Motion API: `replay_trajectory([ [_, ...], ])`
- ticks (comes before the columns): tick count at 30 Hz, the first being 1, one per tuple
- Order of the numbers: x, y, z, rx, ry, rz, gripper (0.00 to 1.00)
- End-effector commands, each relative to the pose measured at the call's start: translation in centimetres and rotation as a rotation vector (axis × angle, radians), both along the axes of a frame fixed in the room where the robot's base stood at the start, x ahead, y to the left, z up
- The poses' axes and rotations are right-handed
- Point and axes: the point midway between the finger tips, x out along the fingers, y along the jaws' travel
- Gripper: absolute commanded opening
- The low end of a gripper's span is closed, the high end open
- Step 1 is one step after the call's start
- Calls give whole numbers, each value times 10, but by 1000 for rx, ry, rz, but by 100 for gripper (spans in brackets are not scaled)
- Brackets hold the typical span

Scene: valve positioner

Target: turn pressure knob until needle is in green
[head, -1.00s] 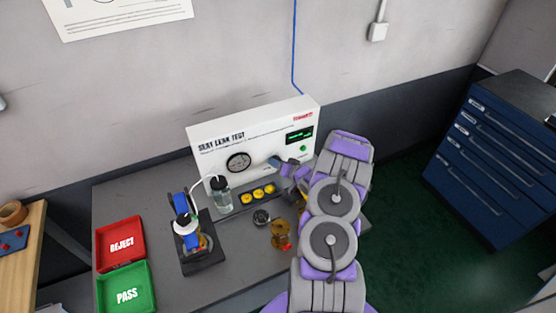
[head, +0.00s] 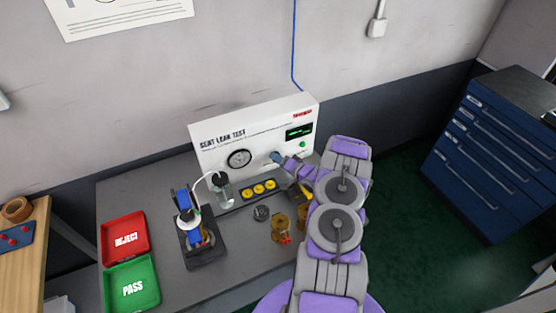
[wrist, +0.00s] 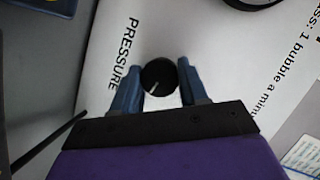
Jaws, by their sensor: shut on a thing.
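The black pressure knob (wrist: 158,77) sits on the white panel beside the printed word PRESSURE in the wrist view. My gripper (wrist: 157,84) has its blue fingers on both sides of the knob, shut on it. A pale pointer line shows on the knob's face. In the head view my gripper (head: 276,158) is at the front of the seat leak test panel (head: 215,158), and the knob is hidden behind it. The round gauge (head: 239,158) is left of my gripper. Its needle and green zone are too small to read.
A clear bottle (head: 223,190) with a white tube stands before the panel. A blue clamp fixture (head: 187,205), yellow buttons (head: 259,189) and brass parts (head: 281,229) are on the bench. Red (head: 125,259) and green (head: 155,286) trays lie at left.

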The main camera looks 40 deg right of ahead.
Motion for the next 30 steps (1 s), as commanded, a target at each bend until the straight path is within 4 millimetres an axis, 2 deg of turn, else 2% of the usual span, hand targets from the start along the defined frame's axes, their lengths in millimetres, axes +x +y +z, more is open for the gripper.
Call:
replay_trajectory([
  [5, -1, -4, 0, -1, 0, -9, 13],
  [6, -1, -4, 0, -1, 0, -9, 46],
  [13, -1, -2, 0, -1, 0, -6, 68],
  [23, -5, 0, 3, -4, 0, -4, 69],
  [30, -41, -8, 8, 2, 2, -8, 69],
])
